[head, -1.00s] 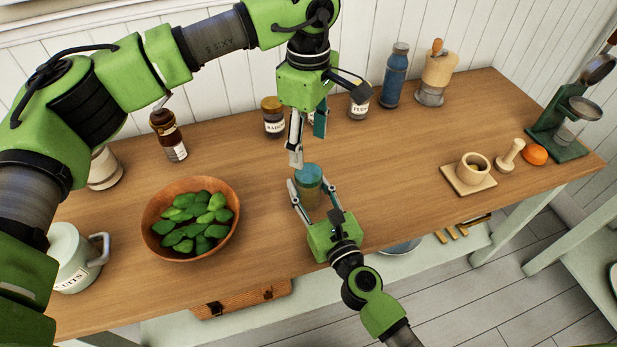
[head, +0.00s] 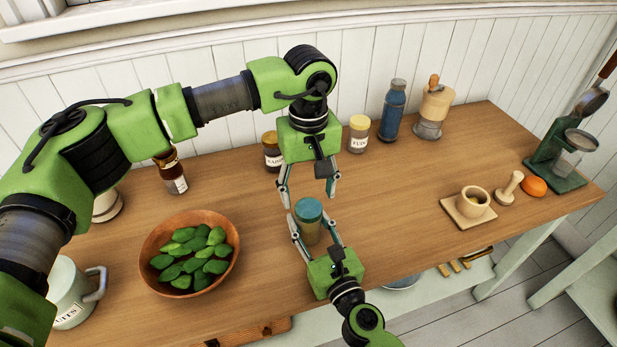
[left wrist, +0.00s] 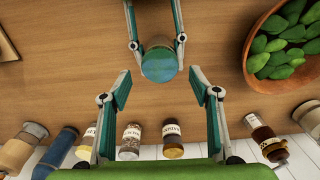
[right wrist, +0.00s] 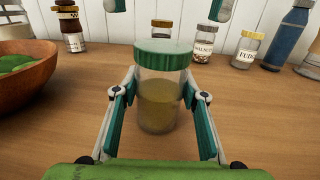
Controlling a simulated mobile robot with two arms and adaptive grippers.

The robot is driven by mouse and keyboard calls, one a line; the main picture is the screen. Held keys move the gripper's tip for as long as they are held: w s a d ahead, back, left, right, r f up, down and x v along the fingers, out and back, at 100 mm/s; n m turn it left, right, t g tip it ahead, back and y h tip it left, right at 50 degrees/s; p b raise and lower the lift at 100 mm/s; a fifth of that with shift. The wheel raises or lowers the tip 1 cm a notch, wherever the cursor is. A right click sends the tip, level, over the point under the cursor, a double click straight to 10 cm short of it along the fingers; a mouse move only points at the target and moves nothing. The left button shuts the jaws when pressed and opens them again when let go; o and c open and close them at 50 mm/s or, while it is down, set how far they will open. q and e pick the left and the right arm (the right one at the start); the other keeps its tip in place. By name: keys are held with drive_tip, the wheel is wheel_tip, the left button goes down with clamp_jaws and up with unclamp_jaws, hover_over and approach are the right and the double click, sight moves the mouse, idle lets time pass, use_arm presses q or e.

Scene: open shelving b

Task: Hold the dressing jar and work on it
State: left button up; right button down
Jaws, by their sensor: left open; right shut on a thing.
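The dressing jar (head: 308,226) is a clear jar with a teal-green lid and yellowish contents. It stands upright on the wooden counter near the middle. My right gripper (head: 316,233) is shut on its sides from the front; the right wrist view shows the jar (right wrist: 158,100) between the fingers (right wrist: 160,110). My left gripper (head: 308,192) points down just above and behind the lid, its fingers spread and empty. In the left wrist view the lid (left wrist: 159,64) lies beyond the open left fingertips (left wrist: 161,80).
A wooden bowl of green leaves (head: 147,262) stands left of the jar. Labelled jars (head: 358,135), a blue bottle (head: 393,110) and a grinder (head: 433,108) line the back. A mortar (head: 473,199) sits at right. Counter between jar and mortar is clear.

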sight(309, 208)
use_arm(q)
drive_tip(key=shift+f, duration=1.95)
